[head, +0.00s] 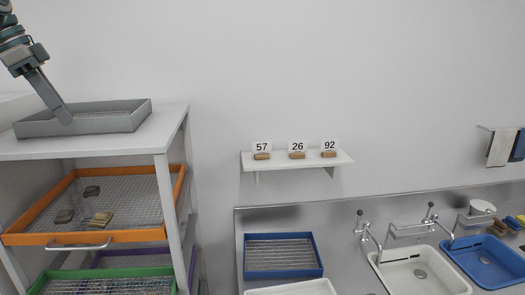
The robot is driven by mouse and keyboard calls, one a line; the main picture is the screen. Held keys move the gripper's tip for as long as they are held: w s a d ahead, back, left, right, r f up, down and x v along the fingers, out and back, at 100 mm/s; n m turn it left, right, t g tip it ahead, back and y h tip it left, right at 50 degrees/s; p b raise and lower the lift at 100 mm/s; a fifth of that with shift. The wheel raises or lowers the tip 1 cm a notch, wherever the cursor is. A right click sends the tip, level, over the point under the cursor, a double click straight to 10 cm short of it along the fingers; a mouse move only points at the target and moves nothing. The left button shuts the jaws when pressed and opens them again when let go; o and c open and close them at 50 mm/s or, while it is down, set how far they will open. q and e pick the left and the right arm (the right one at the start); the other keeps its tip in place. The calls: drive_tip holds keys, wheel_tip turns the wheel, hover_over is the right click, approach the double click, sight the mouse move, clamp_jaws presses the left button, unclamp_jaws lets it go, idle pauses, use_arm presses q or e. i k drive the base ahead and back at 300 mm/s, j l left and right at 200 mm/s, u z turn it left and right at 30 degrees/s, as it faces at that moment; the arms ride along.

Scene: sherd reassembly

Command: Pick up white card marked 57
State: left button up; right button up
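The white card marked 57 (262,147) stands upright in a small wooden holder at the left end of a wall shelf (290,163). Cards marked 26 (297,147) and 92 (329,145) stand beside it in like holders. My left gripper (66,119) comes in at the top left and points down into a grey tray (142,114), far to the left of the card. Its fingers show edge-on, so I cannot tell whether it is open or shut, or whether it touches the tray. My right gripper is not in view.
The grey tray lies on top of a white rack (150,137). Below is an orange mesh drawer (130,236) with several sherds, then a green one (70,273). A blue mesh tray (283,274) and sinks (425,270) are below the shelf. Wall between rack and shelf is bare.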

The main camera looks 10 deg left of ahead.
sight(261, 150)
drive_tip(key=i+l+z, duration=0.3)
drive_tip(key=i+j+z, duration=0.4)
drive_tip(key=i, duration=0.25)
